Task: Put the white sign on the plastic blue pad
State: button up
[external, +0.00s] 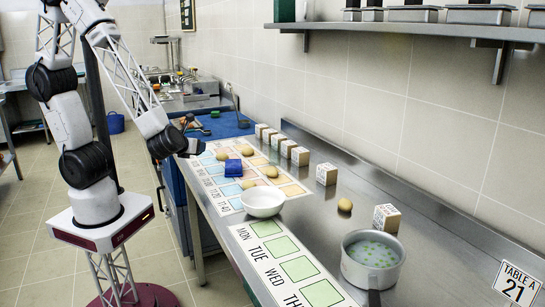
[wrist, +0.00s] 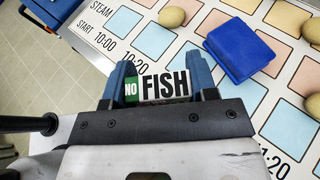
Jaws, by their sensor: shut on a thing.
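The white sign (wrist: 166,87) reads "NO FISH", with a green patch under "NO"; it sits between the two blue fingers of my gripper (wrist: 160,74). In the external view my gripper (external: 194,147) is above the left edge of the counter, and the sign cannot be made out. A flat blue pad (external: 228,126) lies at the far end of the counter, beyond my gripper. A small blue block-like item (external: 233,168) lies on the printed chart, nearer the camera; it also shows in the wrist view (wrist: 243,48), ahead and right of my gripper.
The printed chart (external: 228,206) bears several potatoes (external: 247,150). A white bowl (external: 262,203) stands at its near end. Several labelled boxes (external: 326,174) line the wall side. A pot (external: 371,262) and a "TABLE A 21" sign (external: 517,284) are at the near right.

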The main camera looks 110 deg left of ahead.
jog(key=shift+s+a, duration=0.25)
jog(key=shift+s, duration=0.25)
jog(key=shift+s+a, duration=0.2)
jog(key=shift+s, duration=0.3)
send_over(234, 162)
jog(key=shift+a+f, duration=0.1)
jog(key=shift+f, duration=0.65)
jog(key=shift+f, duration=1.75)
jog(key=shift+f, duration=0.15)
